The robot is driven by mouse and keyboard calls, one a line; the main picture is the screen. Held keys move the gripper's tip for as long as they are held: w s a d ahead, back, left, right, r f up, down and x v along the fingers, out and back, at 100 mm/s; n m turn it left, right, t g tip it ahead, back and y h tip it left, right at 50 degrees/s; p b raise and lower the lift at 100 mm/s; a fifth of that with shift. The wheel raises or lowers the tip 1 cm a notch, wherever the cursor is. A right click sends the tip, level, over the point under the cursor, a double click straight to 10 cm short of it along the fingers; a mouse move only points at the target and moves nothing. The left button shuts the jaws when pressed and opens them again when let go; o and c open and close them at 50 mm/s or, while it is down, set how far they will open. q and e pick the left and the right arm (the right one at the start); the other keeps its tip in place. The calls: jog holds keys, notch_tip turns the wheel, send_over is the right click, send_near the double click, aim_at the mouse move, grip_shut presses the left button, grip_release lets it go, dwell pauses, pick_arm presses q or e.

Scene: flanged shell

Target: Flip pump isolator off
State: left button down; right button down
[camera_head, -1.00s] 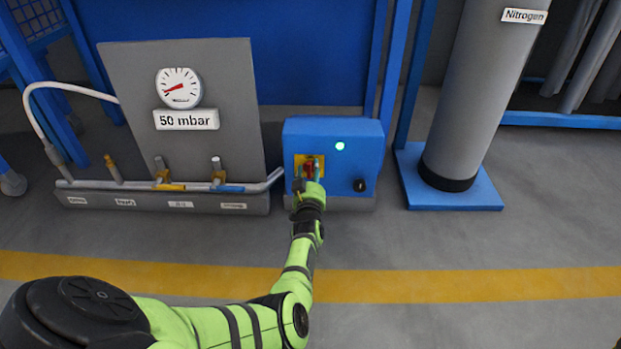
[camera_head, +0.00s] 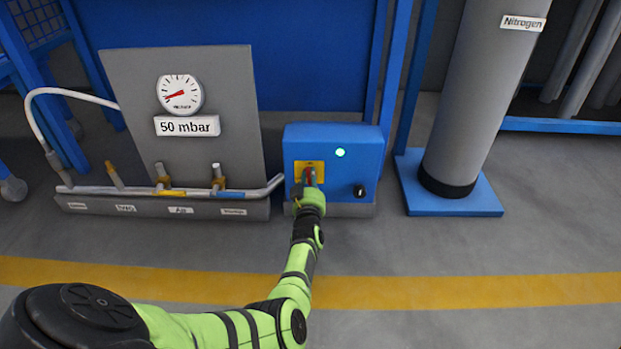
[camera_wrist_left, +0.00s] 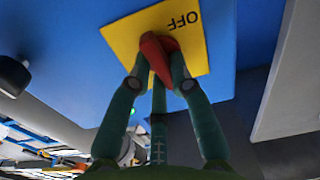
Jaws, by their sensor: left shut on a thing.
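The pump isolator is a red handle (camera_wrist_left: 156,52) on a yellow plate (camera_head: 301,167) on the front of a blue box (camera_head: 361,142). In the left wrist view the plate (camera_wrist_left: 193,48) shows the word OFF, upside down, beside the handle. In the head view the left gripper (camera_head: 310,184) covers the plate's lower part and most of the handle. My right gripper does not show.
A lit green lamp (camera_head: 340,153) and a black knob (camera_head: 360,190) are on the box, right of the plate. A grey panel with a gauge (camera_head: 180,94) and a pipe with valves (camera_head: 218,177) stand left. A nitrogen cylinder (camera_head: 470,110) stands right. The floor in front is clear.

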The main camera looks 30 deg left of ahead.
pick_arm(q)
jog(key=n, duration=0.4)
jog(key=shift+s+a, duration=0.1)
jog(key=shift+a, duration=0.05)
jog(key=n, duration=0.5)
jog(key=shift+a, duration=0.1)
jog(key=n, duration=0.2)
jog(key=shift+s+f+n, duration=0.1)
jog(key=shift+n, duration=0.2)
jog(key=shift+a+n+b, duration=0.15)
jog(key=shift+n+b, duration=0.45)
jog(key=shift+n, duration=2.1)
jog(key=c, duration=1.1)
grip_release()
